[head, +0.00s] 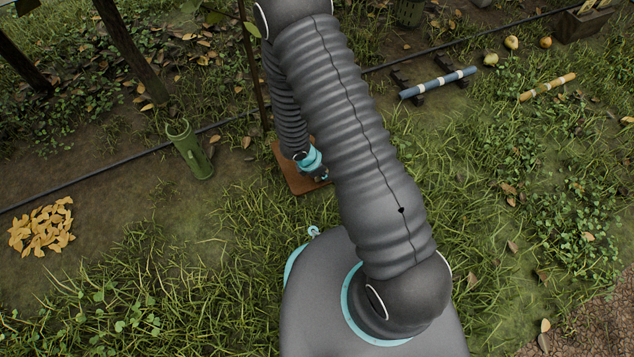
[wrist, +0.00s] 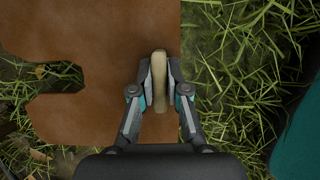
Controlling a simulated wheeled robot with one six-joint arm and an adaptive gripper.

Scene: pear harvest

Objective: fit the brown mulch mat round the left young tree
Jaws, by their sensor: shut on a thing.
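The brown mulch mat (head: 293,179) shows in the head view at the foot of my arm, partly hidden by it. In the wrist view the mat (wrist: 110,40) fills the upper left, with a slot open at its left edge. Soil and grass show through the slot and no stem is seen in it. My gripper (wrist: 159,75) is shut on the mat's tan upright grip (wrist: 160,85) near its right edge; my gripper (head: 318,172) is small in the head view. A thin young tree stem (head: 257,75) stands just behind the mat; its foot is hard to see. I cannot tell whether the mat touches the ground.
A green tube (head: 190,152) stands tilted left of the mat. A dark hose (head: 100,178) runs across behind it. A yellow leaf pile (head: 42,228) lies far left. A blue bar (head: 438,82), a yellow bar (head: 547,86) and several pears (head: 511,43) lie to the right.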

